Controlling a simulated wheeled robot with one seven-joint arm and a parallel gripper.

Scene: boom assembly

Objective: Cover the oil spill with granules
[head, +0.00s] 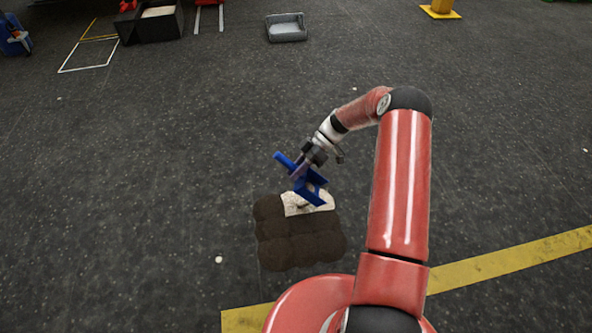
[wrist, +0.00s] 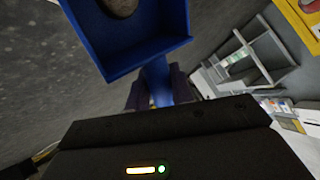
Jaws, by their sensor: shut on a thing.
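The oil spill (head: 298,243) is a dark brown, lobed patch on the grey floor in the head view. A pale patch of granules (head: 305,203) covers part of its far edge. My gripper (head: 305,165) is shut on the handle of a blue scoop (head: 309,186), tilted just above the pale patch. In the wrist view, the blue scoop (wrist: 140,62) extends from my gripper (wrist: 158,98). A rounded brownish shape (wrist: 120,5) shows within its walls at the top edge; I cannot tell whether it is granules in the scoop.
A black bin (head: 158,24) with pale contents stands at the far left. A grey tray (head: 286,30) lies on the floor at the back. A yellow floor line (head: 510,260) runs near the front right. The floor around the spill is mostly clear.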

